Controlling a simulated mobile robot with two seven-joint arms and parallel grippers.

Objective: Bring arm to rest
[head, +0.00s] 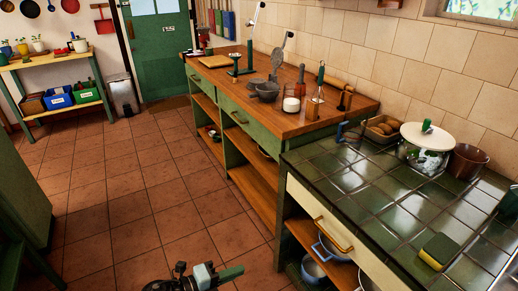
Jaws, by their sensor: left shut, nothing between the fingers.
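My left gripper (230,273) shows at the bottom edge of the head view, over the tiled floor (140,215). Its green fingers point right, toward the open shelves under the counter. The fingers are shut with nothing between them. It is apart from the counter and touches nothing that I can see. Most of the left arm is cut off by the lower edge of the picture. I cannot make out my right gripper in this view.
The wooden worktop (235,84) beyond carries utensils and a jar (291,104). Pans stand on the lower shelf. The floor to the left is clear.

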